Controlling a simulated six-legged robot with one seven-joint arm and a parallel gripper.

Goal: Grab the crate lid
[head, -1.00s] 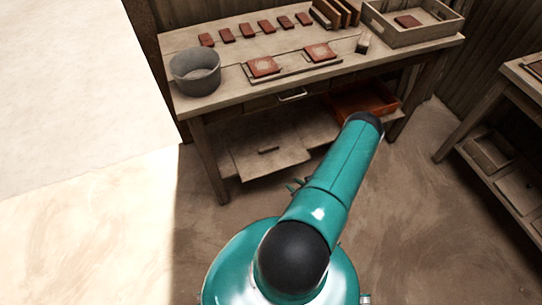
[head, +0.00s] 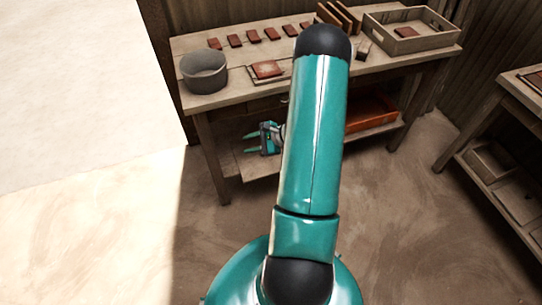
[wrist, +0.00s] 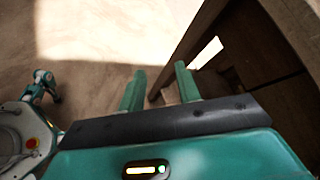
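My gripper (head: 250,143) is at the front of the workbench's lower shelf, with its two fingers pointing left. In the wrist view, the fingers of my gripper (wrist: 159,82) are apart with nothing between them, so it is open and empty. A flat wooden board with a small handle, probably the crate lid, lay on the lower shelf in the earlier head view. Now my gripper and arm cover most of that spot, and its handle cannot be made out. The wrist view shows no lid between the fingers.
The workbench (head: 228,97) carries a grey bucket (head: 204,72), red tiles and a wooden tray (head: 432,43). An orange-red crate (head: 372,111) is on the lower shelf at right. A bench leg (wrist: 190,48) stands just beyond the fingers. Floor in front is clear.

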